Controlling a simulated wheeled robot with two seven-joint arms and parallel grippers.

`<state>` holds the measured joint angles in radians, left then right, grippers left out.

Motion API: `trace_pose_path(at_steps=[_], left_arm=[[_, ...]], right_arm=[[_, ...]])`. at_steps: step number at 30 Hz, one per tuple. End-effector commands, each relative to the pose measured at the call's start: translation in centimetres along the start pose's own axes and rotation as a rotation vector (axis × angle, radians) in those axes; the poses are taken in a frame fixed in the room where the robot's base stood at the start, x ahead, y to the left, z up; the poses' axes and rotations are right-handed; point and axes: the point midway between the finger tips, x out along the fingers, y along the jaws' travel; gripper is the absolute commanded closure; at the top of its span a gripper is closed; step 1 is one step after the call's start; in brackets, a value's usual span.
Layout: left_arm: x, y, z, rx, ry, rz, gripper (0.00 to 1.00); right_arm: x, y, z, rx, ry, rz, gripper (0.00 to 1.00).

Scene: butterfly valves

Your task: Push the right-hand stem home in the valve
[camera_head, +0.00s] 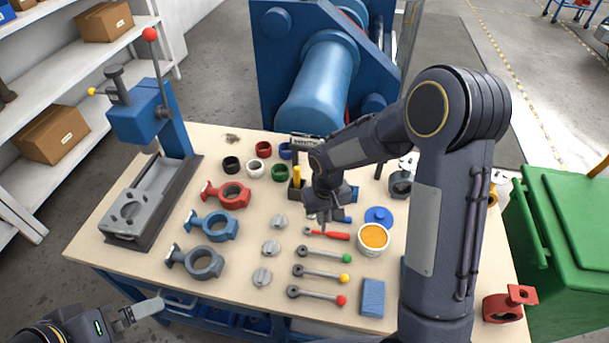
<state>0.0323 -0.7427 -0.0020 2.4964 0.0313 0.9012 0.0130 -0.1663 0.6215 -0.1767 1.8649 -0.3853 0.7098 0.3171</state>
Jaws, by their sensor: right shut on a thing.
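My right gripper (324,220) points down over the middle of the bench, just behind a red-handled tool. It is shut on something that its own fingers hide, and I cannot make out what. Valve bodies lie on the left of the bench: a red one (230,194), a blue one (217,228) and a grey one (204,263). Another red body (503,308) is at the right front edge, and a grey one (400,185) is partly behind my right arm. I cannot pick out the right-hand stem. My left gripper (143,311) is low at the left, off the bench.
A blue press (140,115) stands at the back left. Levers with green, yellow and red knobs (342,300) lie in front of my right gripper, near grey discs (271,248). An orange-filled tub (373,240) stands to the right. A green bin (565,240) borders the bench.

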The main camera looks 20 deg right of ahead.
Motion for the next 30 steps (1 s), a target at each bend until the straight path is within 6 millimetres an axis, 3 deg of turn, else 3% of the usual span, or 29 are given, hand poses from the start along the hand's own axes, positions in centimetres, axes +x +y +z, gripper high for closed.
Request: trace_pose_path(at_steps=[13,30], left_arm=[[-0.1,0.1,-0.1,0.000,0.000,0.000,0.00],[-2.8,1.3,-1.4,0.000,0.000,0.000,0.00]], right_arm=[[-0.2,0.1,0.0,0.004,0.001,0.000,1.00],[-4.8,0.1,0.0,0.004,0.002,0.000,1.00]])
